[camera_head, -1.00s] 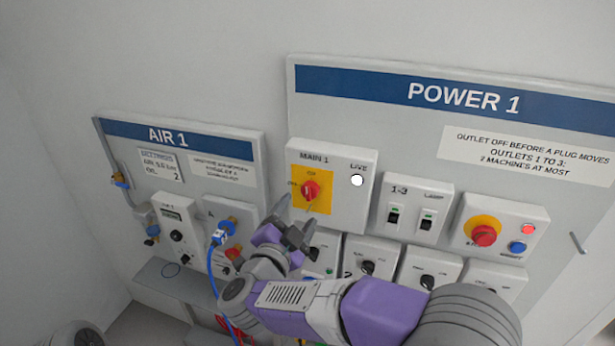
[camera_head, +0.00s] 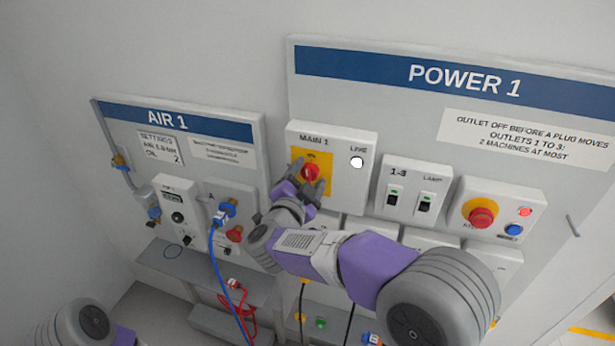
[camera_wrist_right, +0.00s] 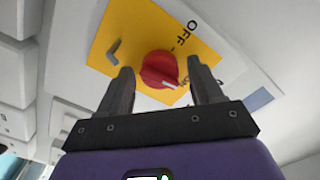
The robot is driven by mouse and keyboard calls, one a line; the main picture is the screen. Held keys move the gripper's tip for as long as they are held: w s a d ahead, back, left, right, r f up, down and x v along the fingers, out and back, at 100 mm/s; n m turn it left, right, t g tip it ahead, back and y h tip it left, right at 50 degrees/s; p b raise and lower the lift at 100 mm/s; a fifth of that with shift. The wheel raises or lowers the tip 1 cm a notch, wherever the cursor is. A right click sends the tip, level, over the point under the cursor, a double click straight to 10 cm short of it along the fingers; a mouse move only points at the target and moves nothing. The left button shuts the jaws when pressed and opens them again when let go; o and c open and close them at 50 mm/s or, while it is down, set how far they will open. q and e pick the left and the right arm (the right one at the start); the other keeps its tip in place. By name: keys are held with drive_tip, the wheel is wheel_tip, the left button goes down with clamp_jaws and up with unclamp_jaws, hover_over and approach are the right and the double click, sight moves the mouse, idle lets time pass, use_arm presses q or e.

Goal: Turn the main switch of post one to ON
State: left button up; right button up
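The main switch is a red rotary knob (camera_head: 311,172) on a yellow plate, on the box (camera_head: 338,150) marked MAIN 1. In the right wrist view the knob (camera_wrist_right: 159,69) lies just beyond and between my right gripper's fingertips. Its white mark points down and right, towards a label partly hidden by a finger. My right gripper (camera_head: 307,183) is open, with a finger on each side of the knob; contact cannot be told. My left gripper is out of view.
A white round lamp (camera_head: 357,162) sits right of the switch. Rocker switches (camera_head: 423,203) and a red stop button (camera_head: 481,216) are further right. The AIR 1 panel (camera_head: 215,140), with a blue hose (camera_head: 212,265), is at left. My right forearm covers the lower power boxes.

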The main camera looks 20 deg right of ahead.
drive_tip(key=c, duration=0.9)
drive_tip(key=shift+o, duration=0.2)
drive_tip(key=shift+f+m+b, duration=0.1)
drive_tip(key=shift+m+b, duration=0.4)
drive_tip(key=shift+b, duration=0.25)
drive_tip(key=shift+m, duration=0.3)
drive_tip(key=o, duration=1)
